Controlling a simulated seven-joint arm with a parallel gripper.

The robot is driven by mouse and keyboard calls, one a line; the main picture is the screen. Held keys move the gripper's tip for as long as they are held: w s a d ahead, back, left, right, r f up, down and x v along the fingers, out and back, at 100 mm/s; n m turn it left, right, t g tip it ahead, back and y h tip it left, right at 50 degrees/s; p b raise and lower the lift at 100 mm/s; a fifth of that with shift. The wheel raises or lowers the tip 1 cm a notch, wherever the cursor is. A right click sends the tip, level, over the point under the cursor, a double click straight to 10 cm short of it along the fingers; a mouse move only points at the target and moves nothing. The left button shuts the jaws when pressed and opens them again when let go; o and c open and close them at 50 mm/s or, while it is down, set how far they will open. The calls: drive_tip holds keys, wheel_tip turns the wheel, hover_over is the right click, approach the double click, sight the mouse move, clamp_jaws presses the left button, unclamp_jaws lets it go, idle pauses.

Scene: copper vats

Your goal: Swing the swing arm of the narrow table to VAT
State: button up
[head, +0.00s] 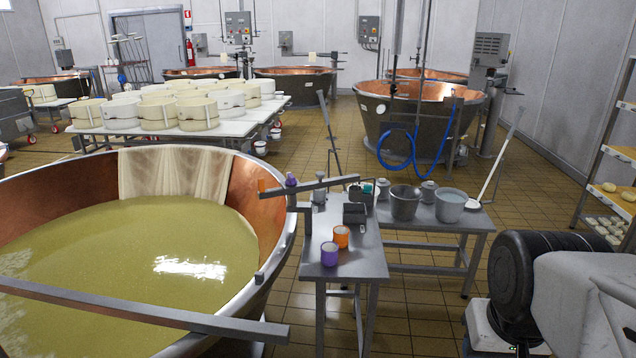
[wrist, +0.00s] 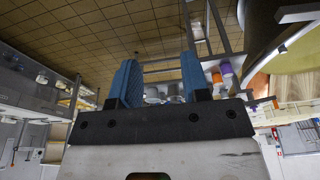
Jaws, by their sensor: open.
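The narrow table (head: 343,266) is a grey metal stand just right of the big copper vat (head: 270,200). Its swing arm (head: 325,184) appears as a grey bar above the tabletop, by a short post at the table's left edge. The bar's left end, with an orange patch and a purple knob (head: 291,180), reaches toward the vat's rim; its right end is over the table. No VAT mark is readable. In the wrist view my gripper (wrist: 160,62) has two blue fingers, apart and empty, away from the bar. The gripper is not visible in the head view.
A purple cup (head: 329,254) and an orange cup (head: 341,236) stand on the narrow table. A second table (head: 425,247) with buckets adjoins behind right. A long grey bar (head: 150,312) crosses the near vat. Tiled floor is open in front of the second table.

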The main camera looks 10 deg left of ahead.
drive_tip(key=shift+o, duration=0.5)
drive_tip(key=w+a+r+n+y, duration=0.1)
drive_tip(key=w+a+r+n, duration=0.35)
drive_tip(key=w, duration=0.85)
drive_tip(key=w+a+r+n+y, duration=0.1)
drive_tip(key=w+a+r, duration=0.1)
drive_tip(key=w+a, duration=0.85)
drive_tip(key=w+a+r+n, duration=0.3)
drive_tip(key=w+r, duration=0.1)
drive_tip(key=w, duration=1.1)
drive_tip(key=n+g+y, duration=0.2)
drive_tip(key=n+y, duration=0.1)
drive_tip(key=n, duration=0.5)
hover_over(261, 178)
drive_tip(key=d, duration=0.3)
wheel_tip(261, 178, down, 14)
drive_tip(key=shift+s+a+f+n, duration=0.1)
drive_tip(key=shift+s+a+n, duration=0.15)
drive_tip(key=shift+a, duration=0.15)
